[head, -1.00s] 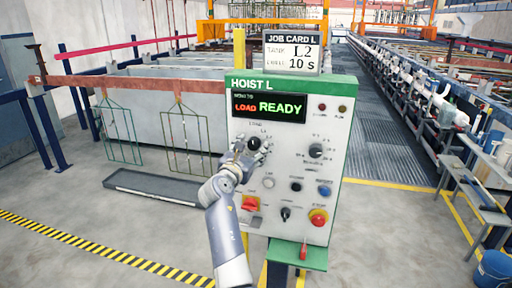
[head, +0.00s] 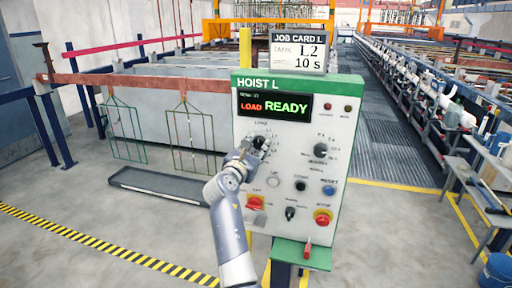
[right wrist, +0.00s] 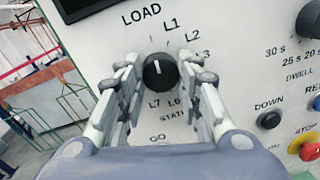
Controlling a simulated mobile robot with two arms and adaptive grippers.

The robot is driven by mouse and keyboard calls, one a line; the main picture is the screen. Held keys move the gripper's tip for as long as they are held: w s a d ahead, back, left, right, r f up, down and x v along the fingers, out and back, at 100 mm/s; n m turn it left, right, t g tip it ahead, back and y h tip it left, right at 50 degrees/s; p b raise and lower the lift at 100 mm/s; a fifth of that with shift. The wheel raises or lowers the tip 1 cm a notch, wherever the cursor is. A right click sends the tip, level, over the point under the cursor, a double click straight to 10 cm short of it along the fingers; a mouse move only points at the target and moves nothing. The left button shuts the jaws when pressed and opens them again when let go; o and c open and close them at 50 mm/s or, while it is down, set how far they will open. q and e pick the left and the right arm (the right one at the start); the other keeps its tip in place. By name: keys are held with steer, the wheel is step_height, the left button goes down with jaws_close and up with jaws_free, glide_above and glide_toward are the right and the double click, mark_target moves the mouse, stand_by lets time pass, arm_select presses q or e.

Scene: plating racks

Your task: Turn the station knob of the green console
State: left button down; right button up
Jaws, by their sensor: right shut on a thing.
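The green console (head: 345,82) has a white panel and a screen (head: 275,106) reading LOAD READY. Its station knob (right wrist: 160,72) is black and round with a white line near its top, between the LOAD and L1 marks. In the head view the knob (head: 261,142) is partly covered by my right gripper (head: 250,150). The right wrist view shows this gripper (right wrist: 158,88) with a finger on each side of the knob, shut on it. A job card (head: 298,55) above the console reads L2 and 10 s. My left gripper is not in view.
On the same panel are a dwell knob (head: 320,149), a blue button (head: 329,191) and a red stop button (head: 322,216). A grey tray (head: 165,188) is on the floor to the left.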

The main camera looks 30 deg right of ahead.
steer(key=m, duration=0.3)
steer(key=shift+m, duration=0.4)
steer(key=m+b, duration=0.1)
steer(key=m, duration=0.3)
steer(key=shift+y, duration=0.3)
steer(key=m+b, duration=0.2)
steer(key=m, duration=0.3)
steer(key=shift+s+d+r, duration=0.1)
steer(key=shift+r+m+b, duration=0.15)
steer(key=shift+m+b, duration=0.55)
steer(key=shift+m, duration=1.1)
steer(key=shift+t+y, duration=0.3)
steer(key=o, duration=1)
steer(key=shift+c, duration=0.2)
steer(key=shift+o, duration=0.5)
